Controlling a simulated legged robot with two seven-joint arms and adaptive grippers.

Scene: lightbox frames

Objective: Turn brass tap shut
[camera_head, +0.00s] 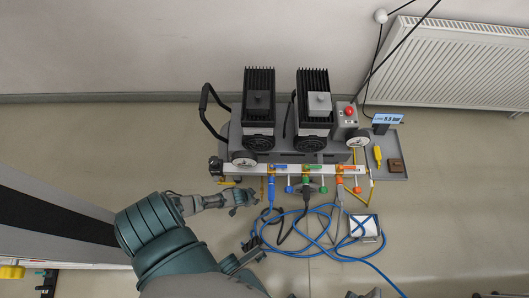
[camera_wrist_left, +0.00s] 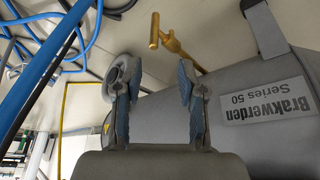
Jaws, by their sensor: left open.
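The brass tap (camera_wrist_left: 165,38) has a T-shaped handle and sits at the side of the grey tank in the left wrist view. In the head view a small yellow piece that looks like it (camera_head: 227,183) shows at the tank's left end. My left gripper (camera_wrist_left: 158,85) is open, with nothing between its fingers. The tap lies beyond its fingertips and apart from them. In the head view the left gripper (camera_head: 240,198) is low in front of the tank's left end. A dark jointed part near the bottom centre may be my right gripper (camera_head: 246,258); its jaws are unclear.
The compressor (camera_head: 285,140) carries two black motors and a manifold bar (camera_head: 270,170) with coloured valves. Blue hoses (camera_head: 325,240) lie tangled on the floor before it, with a white box (camera_head: 364,228) at their right. A grey tray (camera_head: 392,168) is right. The floor further right is clear.

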